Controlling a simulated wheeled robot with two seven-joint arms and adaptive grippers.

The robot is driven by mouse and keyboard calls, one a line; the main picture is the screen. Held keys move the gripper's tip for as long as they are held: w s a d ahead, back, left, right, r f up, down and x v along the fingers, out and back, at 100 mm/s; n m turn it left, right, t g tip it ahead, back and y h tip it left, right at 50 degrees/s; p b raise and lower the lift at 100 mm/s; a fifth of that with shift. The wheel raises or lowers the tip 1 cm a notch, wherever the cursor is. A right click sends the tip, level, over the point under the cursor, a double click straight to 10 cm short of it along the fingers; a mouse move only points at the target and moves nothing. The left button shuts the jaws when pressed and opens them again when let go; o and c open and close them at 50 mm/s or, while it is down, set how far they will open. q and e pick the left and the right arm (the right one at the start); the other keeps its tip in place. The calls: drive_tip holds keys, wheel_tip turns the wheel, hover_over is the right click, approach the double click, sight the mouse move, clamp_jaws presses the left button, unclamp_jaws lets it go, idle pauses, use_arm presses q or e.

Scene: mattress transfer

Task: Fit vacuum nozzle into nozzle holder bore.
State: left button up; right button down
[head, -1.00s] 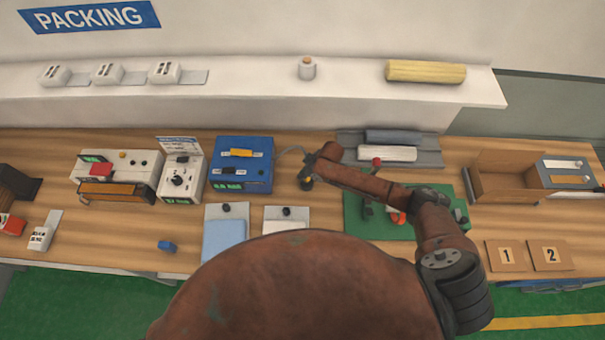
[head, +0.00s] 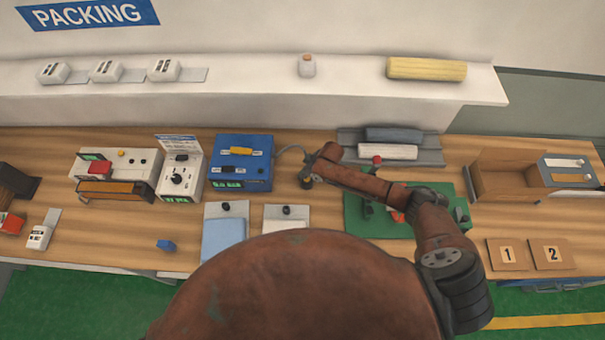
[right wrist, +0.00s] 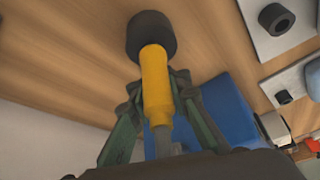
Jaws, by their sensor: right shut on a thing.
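My right gripper (head: 308,176) is over the bench, just right of the blue vacuum unit (head: 243,163). In the right wrist view its green fingers (right wrist: 155,92) are shut on the yellow body of the vacuum nozzle (right wrist: 155,75). A wide black cylindrical piece (right wrist: 151,36) is at the nozzle's far end. I cannot tell whether this piece is the nozzle's tip or the nozzle holder. In the head view the nozzle is small and mostly hidden by my arm. A grey hose (head: 291,149) runs from the blue unit towards it. My left gripper is not in view.
A green board (head: 363,230) with a red-topped fixture is under my right arm. A grey tray with rolls (head: 347,151) stands behind it. Bare bench shows between the blue unit and the tray.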

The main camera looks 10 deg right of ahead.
drive_tip(key=shift+f+b, duration=0.3)
drive_tip(key=shift+f, duration=0.2)
drive_tip(key=c, duration=1.7)
unclamp_jaws()
drive_tip(key=v, duration=1.2)
drive_tip(key=shift+d+f, duration=0.1)
